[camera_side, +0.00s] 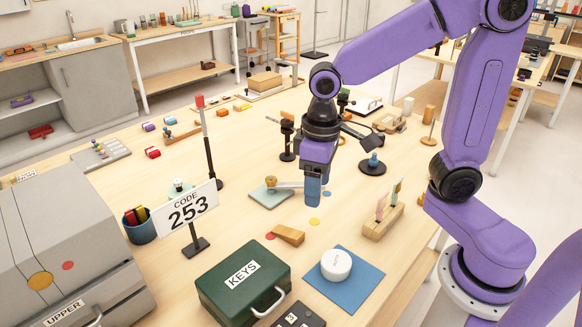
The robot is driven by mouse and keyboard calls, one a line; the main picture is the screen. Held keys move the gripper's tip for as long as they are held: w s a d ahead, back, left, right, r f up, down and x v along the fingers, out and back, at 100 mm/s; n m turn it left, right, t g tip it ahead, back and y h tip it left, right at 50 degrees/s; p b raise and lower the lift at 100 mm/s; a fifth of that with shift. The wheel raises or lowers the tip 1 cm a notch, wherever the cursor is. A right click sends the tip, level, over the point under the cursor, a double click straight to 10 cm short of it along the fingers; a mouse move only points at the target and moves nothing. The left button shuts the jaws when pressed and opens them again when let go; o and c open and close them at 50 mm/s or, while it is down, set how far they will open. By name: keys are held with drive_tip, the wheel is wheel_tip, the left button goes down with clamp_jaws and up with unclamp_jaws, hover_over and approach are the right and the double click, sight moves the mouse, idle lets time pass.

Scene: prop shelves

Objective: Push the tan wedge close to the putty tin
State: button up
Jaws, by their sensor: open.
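The tan wedge (288,235) lies on the table near the middle of the view, its thick end toward the right. A round white tin (336,262), which looks like the putty tin, stands on a blue square mat (361,285). It is below and right of the wedge, with a strip of bare table between the wedge and the mat. The tin's small label is too small to read. My gripper (313,198) points down above and behind the wedge, apart from it. It is open, with nothing seen in it; its fingers overlap from this angle.
A green KEYS box (243,283) stands close in front of the wedge. A CODE 253 sign (188,212) is at left, a wooden slotted block (383,221) at right. A pale green plate (270,197) with a knobbed lever lies beside my gripper. Flat coloured discs lie near the wedge.

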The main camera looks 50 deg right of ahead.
sight(291, 233)
drive_tip(key=w+m, duration=0.3)
drive_tip(key=w, duration=0.4)
drive_tip(key=shift+m, duration=0.4)
wheel_tip(291, 233, down, 17)
drive_tip(key=shift+f, duration=0.15)
idle(0.5)
drive_tip(key=shift+s, duration=0.1)
drive_tip(key=c, duration=1.1)
